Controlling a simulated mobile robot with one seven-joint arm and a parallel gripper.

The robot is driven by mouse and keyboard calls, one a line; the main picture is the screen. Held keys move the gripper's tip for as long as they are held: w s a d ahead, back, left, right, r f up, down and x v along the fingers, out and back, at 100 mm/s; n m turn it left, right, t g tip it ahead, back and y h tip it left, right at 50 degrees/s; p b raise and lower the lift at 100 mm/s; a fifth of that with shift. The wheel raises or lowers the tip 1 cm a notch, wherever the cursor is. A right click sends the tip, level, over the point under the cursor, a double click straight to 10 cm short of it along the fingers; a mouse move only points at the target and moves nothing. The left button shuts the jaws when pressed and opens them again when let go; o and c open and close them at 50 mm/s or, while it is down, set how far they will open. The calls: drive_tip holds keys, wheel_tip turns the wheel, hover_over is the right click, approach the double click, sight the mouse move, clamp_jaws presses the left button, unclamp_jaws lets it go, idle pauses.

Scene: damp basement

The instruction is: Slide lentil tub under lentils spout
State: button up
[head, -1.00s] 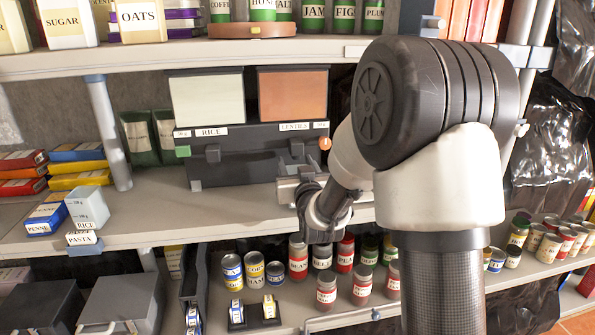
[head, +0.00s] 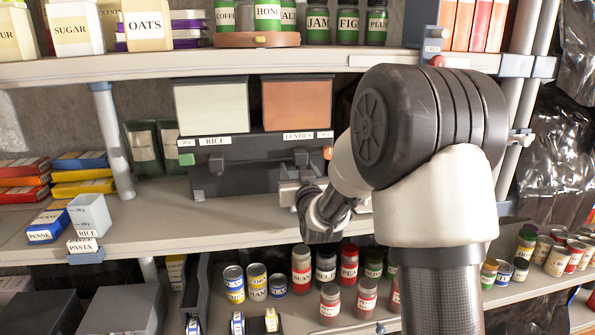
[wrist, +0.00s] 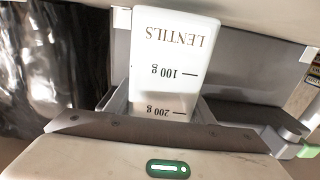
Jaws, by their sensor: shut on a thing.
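The lentil tub (wrist: 172,70) is a white tub marked LENTILS, with 100 g and 200 g lines, upside down in the wrist view. My gripper (wrist: 157,108) is shut on it, a finger on each side. In the head view my gripper (head: 290,190) is at the right front of the dark dispenser (head: 238,178), below the LENTILS label (head: 298,135). The tub cannot be made out there; the arm covers that side. The lentils hopper (head: 297,104) has an orange-brown front. The lentils spout (head: 301,155) is partly visible just above my gripper.
The rice hopper (head: 211,107) and its spout (head: 217,160) are left of the lentils side. The shelf (head: 165,215) between is bare. Jars and tins (head: 300,268) fill the level below.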

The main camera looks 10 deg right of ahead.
drive_tip(key=shift+f+b, duration=0.35)
drive_tip(key=shift+b, duration=0.3)
drive_tip(key=o, duration=1.1)
drive_tip(key=shift+o, duration=0.2)
drive_tip(key=shift+s, duration=0.15)
